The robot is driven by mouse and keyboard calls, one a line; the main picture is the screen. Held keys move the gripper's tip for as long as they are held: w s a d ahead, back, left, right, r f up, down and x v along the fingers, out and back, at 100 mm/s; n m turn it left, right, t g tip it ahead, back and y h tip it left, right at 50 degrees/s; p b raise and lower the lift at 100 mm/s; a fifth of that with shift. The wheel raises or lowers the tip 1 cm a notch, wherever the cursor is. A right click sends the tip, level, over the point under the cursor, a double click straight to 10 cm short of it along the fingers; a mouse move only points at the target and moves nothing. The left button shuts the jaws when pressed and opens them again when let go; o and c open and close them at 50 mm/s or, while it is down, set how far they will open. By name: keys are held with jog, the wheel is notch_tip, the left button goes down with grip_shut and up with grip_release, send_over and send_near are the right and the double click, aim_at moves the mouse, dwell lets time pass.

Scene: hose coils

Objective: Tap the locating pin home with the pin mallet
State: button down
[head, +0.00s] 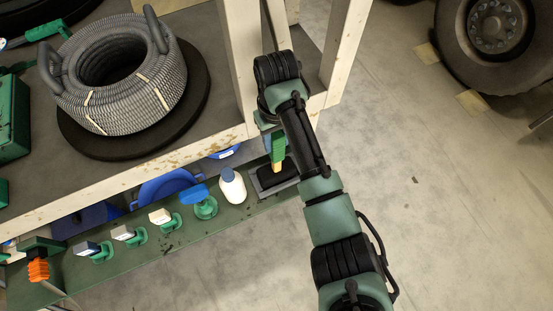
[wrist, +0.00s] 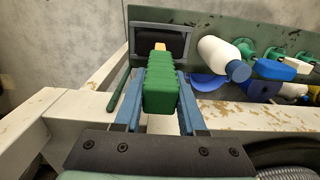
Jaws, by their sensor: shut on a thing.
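The pin mallet's green ribbed handle (wrist: 160,95) is between the two blue fingers of my gripper (wrist: 158,84) in the wrist view. My gripper is shut on it. A short yellowish neck shows beyond the handle. The handle also shows in the head view (head: 278,148), below my wrist and pointing down to a dark block over a grey-edged tray (head: 289,185). I cannot tell whether that dark block is the mallet's head or part of the tray. I cannot pick out the locating pin with certainty in either view.
A green shelf (head: 150,247) holds a white bottle (head: 232,187) and several green-based tools left of the tray. A grey hose coil (head: 125,80) lies on the bench at the upper left. Pale wooden posts (head: 240,60) stand close to my arm. Open floor (head: 440,200) lies right.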

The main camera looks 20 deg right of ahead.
jog(key=shift+w+r+p, duration=0.1)
jog(key=shift+r+p, duration=0.65)
jog(key=shift+p, duration=0.15)
dwell(0.5)
jog(key=shift+r+p, duration=3.45)
jog(key=shift+p, duration=0.1)
